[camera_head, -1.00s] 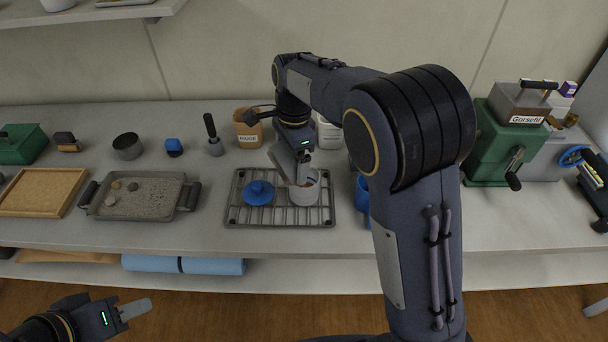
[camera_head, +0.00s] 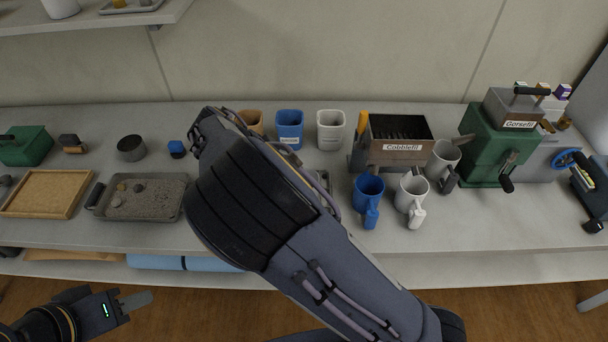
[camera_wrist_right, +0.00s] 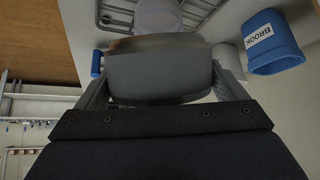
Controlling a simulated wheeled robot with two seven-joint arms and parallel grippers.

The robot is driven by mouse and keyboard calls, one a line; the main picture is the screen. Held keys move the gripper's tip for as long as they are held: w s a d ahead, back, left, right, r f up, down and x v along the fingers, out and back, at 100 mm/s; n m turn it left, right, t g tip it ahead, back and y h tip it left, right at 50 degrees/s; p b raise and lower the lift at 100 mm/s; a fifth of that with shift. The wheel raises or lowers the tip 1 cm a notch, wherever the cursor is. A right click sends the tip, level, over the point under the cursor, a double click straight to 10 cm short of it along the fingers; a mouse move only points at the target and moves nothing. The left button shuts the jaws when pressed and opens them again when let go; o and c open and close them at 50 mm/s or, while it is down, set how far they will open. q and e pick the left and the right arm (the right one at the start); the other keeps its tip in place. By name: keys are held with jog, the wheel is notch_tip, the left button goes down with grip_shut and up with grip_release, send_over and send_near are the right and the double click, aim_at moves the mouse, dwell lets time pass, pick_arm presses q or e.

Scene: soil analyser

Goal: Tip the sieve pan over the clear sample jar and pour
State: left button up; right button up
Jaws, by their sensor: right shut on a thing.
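In the right wrist view, my right gripper (camera_wrist_right: 158,84) is shut on a dark grey pan with a tan upper edge, which I take as the sieve pan (camera_wrist_right: 160,72). A pale round vessel (camera_wrist_right: 158,14), probably the sample jar, stands beyond it on the wire rack (camera_wrist_right: 115,18). In the head view my right arm hides the right gripper, the pan, the jar and most of the rack. What is inside the pan or jar cannot be made out. My left gripper (camera_head: 135,302) is low at the left, away from the counter; its jaw gap is unclear.
A blue bin (camera_head: 289,127), labelled BROOK in the wrist view (camera_wrist_right: 272,42), and a white bin (camera_head: 330,128) stand behind the rack. Right of it are a labelled box (camera_head: 402,146) and several mugs, one blue (camera_head: 368,192). A gravel tray (camera_head: 150,200) lies left.

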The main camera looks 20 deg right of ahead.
jog(key=f+h+b, duration=0.1)
jog(key=h+b, duration=0.1)
jog(key=h, duration=0.1)
jog(key=shift+a+f+t, duration=0.2)
jog(key=shift+f+t, duration=0.1)
jog(key=shift+f, duration=0.05)
jog(key=shift+r+h, duration=0.35)
jog(key=shift+h, duration=0.05)
jog(key=shift+r, duration=0.1)
jog(key=shift+d+r, duration=0.1)
jog(key=shift+r, duration=0.05)
jog(key=shift+r+p, duration=0.35)
jog(key=shift+r, duration=1)
jog(key=shift+s+f, duration=0.1)
